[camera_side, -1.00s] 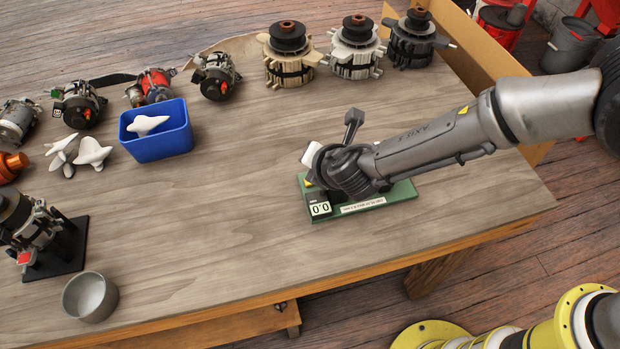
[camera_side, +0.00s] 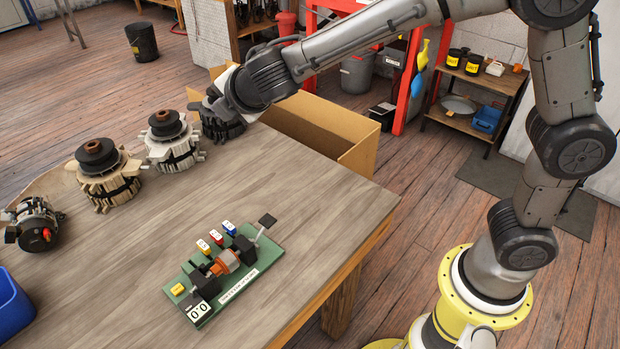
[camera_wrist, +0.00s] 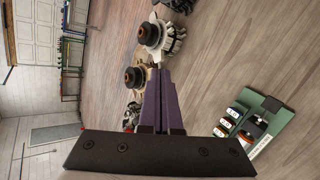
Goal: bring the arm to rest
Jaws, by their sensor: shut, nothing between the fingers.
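My gripper (camera_wrist: 160,72) shows in the wrist view as two dark purple fingers lying against each other, shut and empty. In the side view my arm is raised, reaching left from the yellow base, and my gripper (camera_side: 219,84) is in front of the far end of the table. The wrist hides most of it there, so its fingers cannot be made out. The green test stand (camera_side: 225,278) lies on the table, well apart from the gripper. It holds an orange-and-grey part (camera_side: 226,262) between black blocks and shows a "00" counter. The stand also shows in the wrist view (camera_wrist: 262,125).
Several alternator cores stand along the table's far edge, including a tan one (camera_side: 108,185) and a white one (camera_side: 174,150); a dark one (camera_side: 222,125) is partly behind my wrist. A cardboard box (camera_side: 322,135) adjoins the table's end. A blue bin (camera_side: 12,312) is at left.

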